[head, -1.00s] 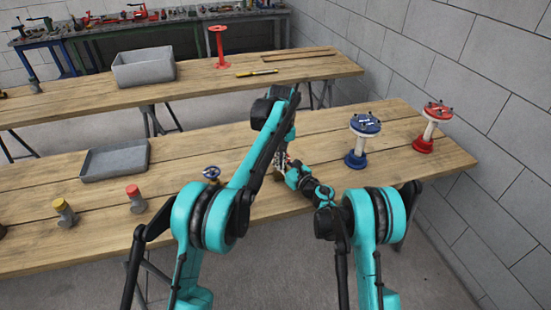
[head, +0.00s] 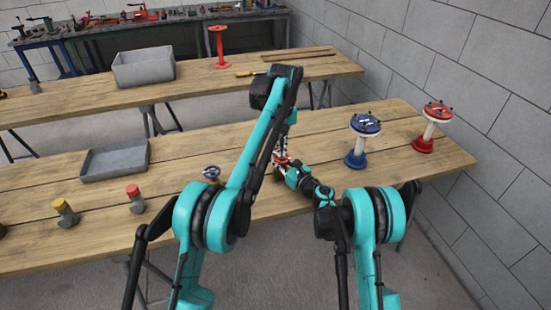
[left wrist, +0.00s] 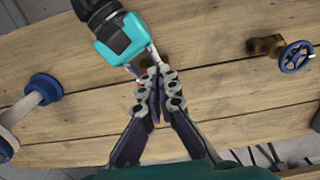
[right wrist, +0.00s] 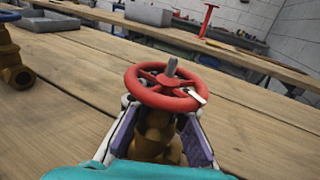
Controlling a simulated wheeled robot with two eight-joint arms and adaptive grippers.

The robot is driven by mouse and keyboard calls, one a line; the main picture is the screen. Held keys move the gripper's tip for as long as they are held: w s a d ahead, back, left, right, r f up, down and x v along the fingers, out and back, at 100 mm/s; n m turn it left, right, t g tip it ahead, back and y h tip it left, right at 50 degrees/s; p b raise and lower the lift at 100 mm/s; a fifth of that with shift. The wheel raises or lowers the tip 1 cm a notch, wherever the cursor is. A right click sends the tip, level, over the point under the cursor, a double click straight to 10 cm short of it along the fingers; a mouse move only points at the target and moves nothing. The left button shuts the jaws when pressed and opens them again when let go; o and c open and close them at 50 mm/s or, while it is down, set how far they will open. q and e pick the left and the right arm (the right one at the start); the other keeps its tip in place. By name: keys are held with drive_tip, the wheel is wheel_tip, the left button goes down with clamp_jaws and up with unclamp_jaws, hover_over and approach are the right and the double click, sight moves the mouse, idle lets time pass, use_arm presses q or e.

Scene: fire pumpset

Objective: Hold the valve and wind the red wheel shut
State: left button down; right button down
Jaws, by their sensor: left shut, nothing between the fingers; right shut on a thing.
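The brass valve (right wrist: 155,138) with a red wheel (right wrist: 168,86) stands upright between the fingers of my right gripper (right wrist: 160,140), which is shut on its body. A grey stem rises through the wheel's hub, and a small white tab shows on its rim. In the head view the red wheel (head: 281,161) shows just beyond the right gripper (head: 290,175). My left gripper (head: 283,146) points down above the wheel. In the left wrist view its fingers (left wrist: 158,72) are shut together with nothing between them, and they hide most of the valve.
A blue-wheeled valve (head: 211,172) stands to the left, with red-topped (head: 135,198) and yellow-topped (head: 65,211) fittings farther left. A shallow grey tray (head: 115,160) lies behind them. Blue (head: 362,140) and red (head: 433,126) spools stand at right.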

sight(289, 159)
use_arm(q)
drive_tip(key=w+d+f, duration=0.1)
drive_tip(key=d+f, duration=0.2)
drive_tip(key=f, duration=0.3)
drive_tip(key=shift+w+d, duration=0.25)
drive_tip(key=shift+w, duration=0.05)
idle(0.5)
drive_tip(key=shift+w+a, duration=0.1)
drive_tip(key=shift+a, duration=0.05)
idle(0.6)
drive_tip(key=shift+a, duration=0.15)
drive_tip(key=shift+s+a, duration=0.45)
drive_tip(key=shift+a, duration=0.2)
drive_tip(key=shift+a, duration=0.25)
drive_tip(key=shift+s+a, duration=0.1)
